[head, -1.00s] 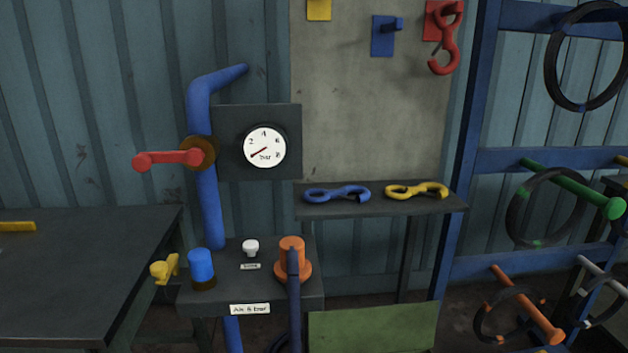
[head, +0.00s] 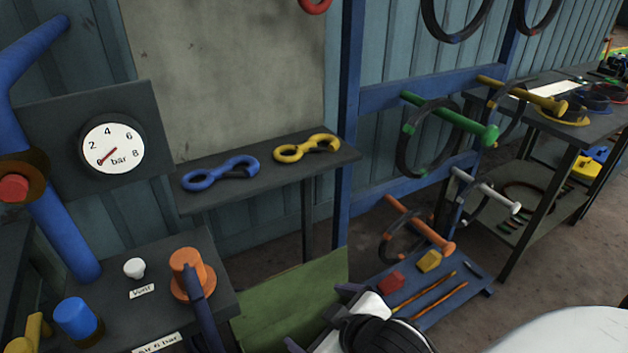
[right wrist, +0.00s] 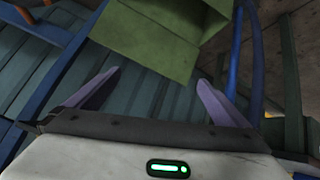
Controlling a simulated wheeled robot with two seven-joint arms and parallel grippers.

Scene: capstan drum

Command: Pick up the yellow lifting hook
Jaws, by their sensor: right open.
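The yellow lifting hook (head: 306,148) lies flat on the narrow dark shelf (head: 262,172) in the head view, near the shelf's right end. A blue hook (head: 221,174) of similar shape lies to its left on the same shelf, apart from it. My right gripper (head: 322,318) is at the bottom of the head view, low in front of the shelf and well away from the yellow hook. In the right wrist view its two purple fingers (right wrist: 159,80) are spread with nothing between them. The hook does not show in that view. My left gripper is not in view.
A green panel (head: 290,300) stands below the shelf, close to my right gripper. The bench with the orange fitting (head: 190,272) is at left. A blue rack (head: 352,120) with pegs and rings stands right of the shelf. Space above the shelf looks clear.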

